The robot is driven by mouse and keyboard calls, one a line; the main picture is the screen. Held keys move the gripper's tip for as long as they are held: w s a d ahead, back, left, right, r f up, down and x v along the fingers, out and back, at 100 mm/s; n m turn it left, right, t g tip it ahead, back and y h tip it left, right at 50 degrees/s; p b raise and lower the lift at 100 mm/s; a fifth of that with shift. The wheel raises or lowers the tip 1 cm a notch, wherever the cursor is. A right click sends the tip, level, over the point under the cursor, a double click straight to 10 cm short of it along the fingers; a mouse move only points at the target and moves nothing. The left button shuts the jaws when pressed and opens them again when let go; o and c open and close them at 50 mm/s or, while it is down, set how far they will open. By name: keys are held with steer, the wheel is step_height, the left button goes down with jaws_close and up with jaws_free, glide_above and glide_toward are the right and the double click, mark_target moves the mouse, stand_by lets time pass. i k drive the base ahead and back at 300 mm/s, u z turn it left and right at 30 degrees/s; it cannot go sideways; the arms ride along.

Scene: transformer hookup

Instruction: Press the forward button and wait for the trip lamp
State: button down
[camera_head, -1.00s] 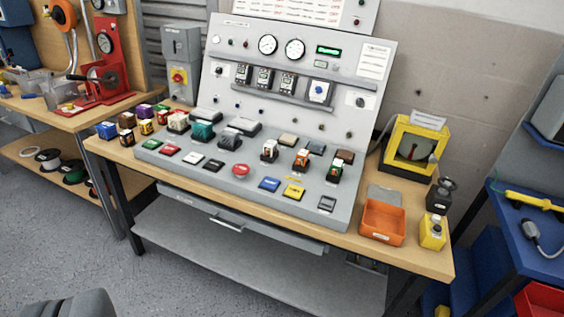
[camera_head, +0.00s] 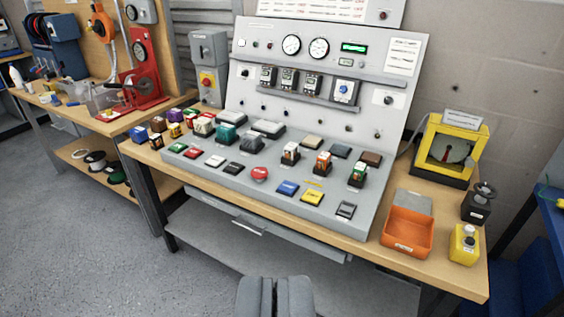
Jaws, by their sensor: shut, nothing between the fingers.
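A grey sloped control console (camera_head: 330,212) stands on a wooden bench, with an upright panel (camera_head: 270,42) behind it. Its front row holds flat coloured pads: green (camera_head: 177,147), red (camera_head: 193,153), white (camera_head: 215,160), black (camera_head: 233,168), blue (camera_head: 287,188) and yellow (camera_head: 312,197). A round red button (camera_head: 260,173) sits among them. Small lamps or knobs dot the panel, including a reddish one (camera_head: 269,45). The lettering is too small to read, so I cannot tell which is the forward button or trip lamp. My gripper (camera_head: 275,285) is shut and empty, low in front of the bench.
A red press (camera_head: 140,75) is on the left bench. Open floor (camera_head: 80,240) lies at lower left.

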mark_target(215, 161)
steer(key=z, duration=0.05)
steer(key=i, duration=1)
steer(key=u, duration=0.05)
